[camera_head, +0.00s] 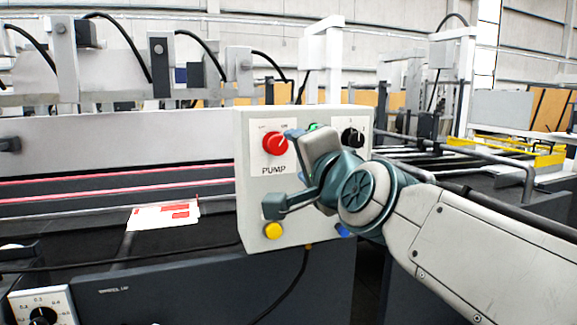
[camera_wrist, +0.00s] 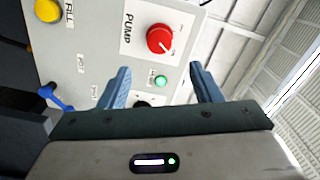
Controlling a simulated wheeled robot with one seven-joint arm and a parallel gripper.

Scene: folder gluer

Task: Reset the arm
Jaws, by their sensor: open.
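My arm reaches in from the right in the head view, bent in front of a light grey control box. My gripper (camera_head: 282,170) is open and empty, its two fingers spread in front of the box. In the wrist view my gripper (camera_wrist: 157,85) shows both blue-grey fingers apart, with the panel behind them. The control box (camera_head: 254,195) carries a red PUMP knob (camera_head: 275,143), which also shows in the wrist view (camera_wrist: 160,39). I cannot tell whether a fingertip touches the panel.
The box also has a green button (camera_wrist: 161,81), a black knob (camera_head: 352,137), a yellow button (camera_head: 274,230) and a blue knob (camera_head: 342,230). A dial (camera_head: 42,306) sits at lower left. A printed card (camera_head: 164,215) lies on the machine bed. Rails (camera_head: 455,150) stand at right.

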